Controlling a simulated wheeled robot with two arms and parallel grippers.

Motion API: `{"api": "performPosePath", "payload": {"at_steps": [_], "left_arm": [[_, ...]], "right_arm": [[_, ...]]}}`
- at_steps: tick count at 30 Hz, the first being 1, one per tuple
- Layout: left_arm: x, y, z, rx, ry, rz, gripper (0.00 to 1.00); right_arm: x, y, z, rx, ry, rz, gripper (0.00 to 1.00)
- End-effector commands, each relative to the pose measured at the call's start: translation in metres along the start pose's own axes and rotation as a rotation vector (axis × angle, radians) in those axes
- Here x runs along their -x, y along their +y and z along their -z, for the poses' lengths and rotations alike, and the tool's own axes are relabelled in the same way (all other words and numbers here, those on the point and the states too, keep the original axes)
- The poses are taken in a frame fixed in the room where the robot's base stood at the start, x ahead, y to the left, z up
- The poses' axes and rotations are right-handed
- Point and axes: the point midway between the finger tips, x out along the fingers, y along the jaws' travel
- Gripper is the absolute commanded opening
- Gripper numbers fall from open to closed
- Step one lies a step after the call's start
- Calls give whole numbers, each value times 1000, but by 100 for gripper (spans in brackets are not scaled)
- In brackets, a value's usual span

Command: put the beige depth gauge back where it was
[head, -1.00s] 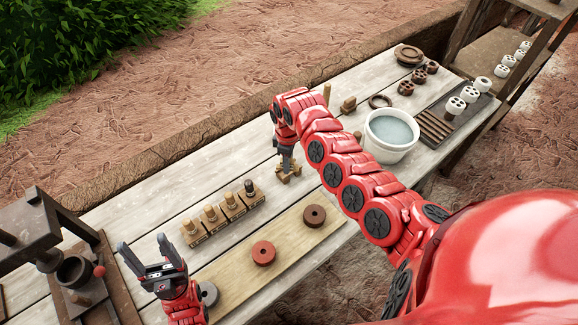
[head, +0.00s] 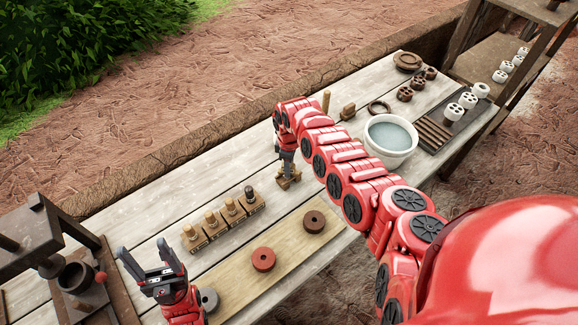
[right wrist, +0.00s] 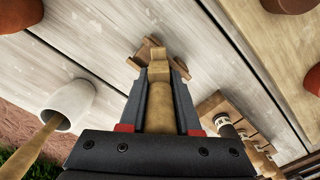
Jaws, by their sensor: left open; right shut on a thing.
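My right gripper (head: 288,172) points down at the table, shut on the beige depth gauge (head: 288,182). In the right wrist view the gauge's tan shaft (right wrist: 160,105) lies between the two fingers (right wrist: 159,75), and its wider, branching foot shows beyond the fingertips. The foot is at or just above the planks; I cannot tell if it touches. My left gripper (head: 142,248) is open and empty at the lower left, beside the tan board.
A row of small wooden blocks with pegs (head: 222,218) stands left of the gauge. A tan board (head: 245,278) carries brown and red discs. A white water bowl (head: 390,140) stands right of my right arm. A dark wooden press (head: 75,270) stands far left.

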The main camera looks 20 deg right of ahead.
Motion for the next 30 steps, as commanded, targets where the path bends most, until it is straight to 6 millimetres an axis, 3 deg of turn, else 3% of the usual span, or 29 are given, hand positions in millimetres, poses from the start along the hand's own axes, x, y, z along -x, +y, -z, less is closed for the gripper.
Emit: {"api": "performPosePath", "payload": {"at_steps": [11,12,17,25,30], "left_arm": [[8,0,-1,0,0,0,66],[8,0,-1,0,0,0,66],[7,0,-1,0,0,0,66],[6,0,-1,0,0,0,66],[-2,0,0,0,1,0,66]], "right_arm": [[-10,0,0,0,-1,-1,0],[-10,0,0,-1,-1,-1,33],[-9,0,0,-1,0,-1,61],[-8,0,0,-1,0,-1,61],[5,1,0,-2,3,-2,61]]}}
